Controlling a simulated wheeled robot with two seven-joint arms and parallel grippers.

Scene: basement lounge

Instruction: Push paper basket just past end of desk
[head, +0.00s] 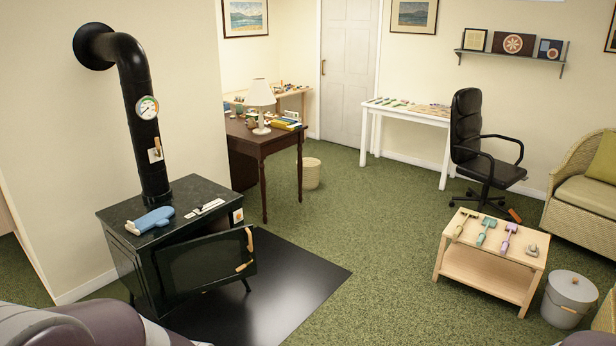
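A cream paper basket (309,174) stands upright on the green carpet at the far side of the room, near the upper middle of the head view. The dark wooden desk (244,132) is left of it, with a white lamp, books and small items on top. The basket shows just right of the desk's right end, behind its right legs in the picture. I cannot tell whether basket and desk touch. Both grippers are out of view; only parts of my arms show at the bottom corners. The basket is far from me.
A black stove (180,245) with its door open stands on a dark floor plate (285,290) at left. A low wooden table (488,265), grey lidded bin (568,300) and black office chair (482,150) are at right. Open carpet (355,225) runs between them.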

